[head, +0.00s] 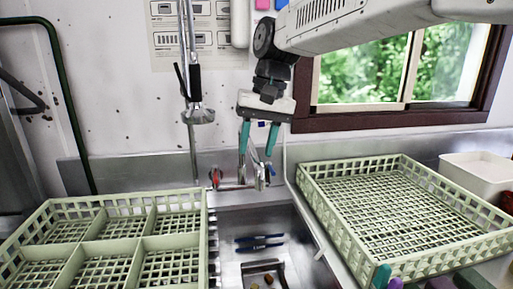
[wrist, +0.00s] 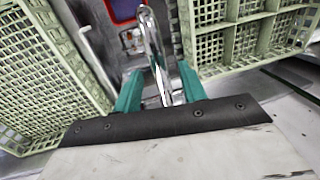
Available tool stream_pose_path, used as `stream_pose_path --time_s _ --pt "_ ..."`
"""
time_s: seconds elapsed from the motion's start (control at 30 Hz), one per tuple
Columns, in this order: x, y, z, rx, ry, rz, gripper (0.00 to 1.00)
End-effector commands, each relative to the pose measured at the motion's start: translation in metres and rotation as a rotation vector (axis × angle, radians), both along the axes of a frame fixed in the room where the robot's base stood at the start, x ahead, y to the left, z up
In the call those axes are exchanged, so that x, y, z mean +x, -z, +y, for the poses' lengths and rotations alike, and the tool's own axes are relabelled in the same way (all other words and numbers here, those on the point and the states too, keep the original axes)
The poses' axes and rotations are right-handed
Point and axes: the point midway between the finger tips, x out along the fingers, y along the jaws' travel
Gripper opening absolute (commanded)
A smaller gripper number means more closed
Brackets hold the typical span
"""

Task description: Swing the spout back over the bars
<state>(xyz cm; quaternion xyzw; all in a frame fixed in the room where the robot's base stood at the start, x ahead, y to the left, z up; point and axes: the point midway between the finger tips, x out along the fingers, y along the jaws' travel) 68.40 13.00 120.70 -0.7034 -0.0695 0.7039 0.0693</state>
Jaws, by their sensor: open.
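My gripper (head: 258,150) points down above the back of the sink, its two teal fingers apart. The chrome spout (head: 259,174) stands below and between the fingers in the head view. In the wrist view the spout (wrist: 153,45) runs between the open fingers of my gripper (wrist: 159,85); I cannot tell whether either finger touches it. The tap has a red part (head: 215,174) at its left and a blue one at its right. No bars are clearly visible under the spout; short dark ends line the sink's left edge (head: 213,250).
A divided pale-green rack (head: 150,243) stands left of the sink, and an open pale-green rack (head: 395,215) stands right. Blue-handled utensils (head: 259,240) and a dark tray (head: 263,266) lie in the sink (head: 240,217). A hanging spray hose (head: 195,100) is left of my arm.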

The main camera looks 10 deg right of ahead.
Motion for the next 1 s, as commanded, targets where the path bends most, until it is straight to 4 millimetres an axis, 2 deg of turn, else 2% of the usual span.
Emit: stream_pose_path --time_s 0.13,0.4,0.43,0.57,0.83,1.0 --pt "0.000 0.011 0.002 0.000 0.000 0.000 0.41" --pt "0.000 0.013 0.002 0.000 0.000 0.000 0.41" --pt "0.000 0.013 0.002 0.000 0.000 0.000 0.36" --pt "0.000 0.013 0.002 0.000 0.000 0.000 0.00" --pt "0.000 0.013 0.005 0.000 0.011 -0.001 0.00" --pt "0.000 0.013 0.020 0.000 0.064 -0.003 0.00"
